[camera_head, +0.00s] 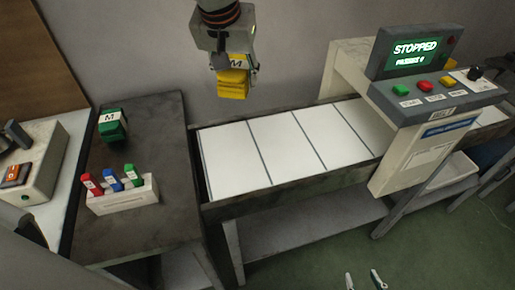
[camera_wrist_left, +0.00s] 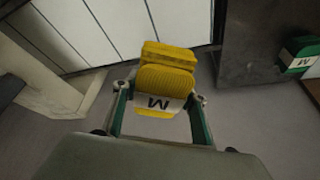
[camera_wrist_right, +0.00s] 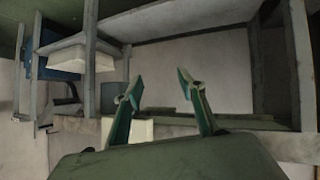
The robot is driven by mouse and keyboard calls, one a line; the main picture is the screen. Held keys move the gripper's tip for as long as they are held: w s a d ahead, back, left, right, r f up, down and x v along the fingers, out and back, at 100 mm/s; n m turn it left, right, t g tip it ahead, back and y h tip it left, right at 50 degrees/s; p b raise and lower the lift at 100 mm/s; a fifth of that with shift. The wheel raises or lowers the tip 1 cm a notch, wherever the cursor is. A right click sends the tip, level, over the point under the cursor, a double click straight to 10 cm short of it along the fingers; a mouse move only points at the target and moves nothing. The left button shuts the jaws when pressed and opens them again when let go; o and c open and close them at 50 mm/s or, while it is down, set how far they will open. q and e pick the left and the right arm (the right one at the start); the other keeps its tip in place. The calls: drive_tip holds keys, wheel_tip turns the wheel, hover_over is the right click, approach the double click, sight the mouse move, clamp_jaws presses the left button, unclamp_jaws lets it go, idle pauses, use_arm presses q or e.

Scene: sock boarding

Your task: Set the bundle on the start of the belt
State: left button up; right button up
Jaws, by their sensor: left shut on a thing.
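A yellow bundle (camera_head: 233,84) with a white band marked M hangs in my left gripper (camera_head: 236,62), above the far side of the belt near its left end. In the left wrist view the bundle (camera_wrist_left: 165,80) sits between both fingers of the left gripper (camera_wrist_left: 160,95), which is shut on it. The white belt (camera_head: 231,160) has dark cross lines, and its left end is bare. My right gripper (camera_head: 363,279) shows only its fingertips at the bottom edge. In the right wrist view the right gripper (camera_wrist_right: 159,85) is open and empty.
A dark table (camera_head: 170,210) left of the belt holds a green bundle (camera_head: 112,126) and a white rack (camera_head: 124,197) of coloured sticks. A machine (camera_head: 425,115) straddles the belt at right. Its screen (camera_head: 415,50) reads STOPPED. The visible belt is clear.

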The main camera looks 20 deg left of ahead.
use_arm(q)
drive_tip(key=w+d+r+p, duration=0.1)
drive_tip(key=d+p, duration=0.2)
drive_tip(key=d, duration=0.2)
drive_tip(key=n, duration=0.1)
hover_over(264, 144)
drive_tip(key=s, duration=0.1)
drive_tip(key=f, duration=1.6)
drive_tip(key=shift+s+d+f, duration=0.15)
drive_tip(key=shift+s, duration=0.05)
drive_tip(key=shift+f+b, duration=0.4)
drive_tip(key=shift+f, duration=1.8)
use_arm(e)
drive_tip(key=shift+s+a+r+m, duration=0.15)
drive_tip(key=shift+s+m, duration=0.15)
drive_tip(key=shift+s, duration=0.65)
use_arm(q)
drive_tip(key=shift+f, duration=0.2)
drive_tip(key=o, duration=1.2)
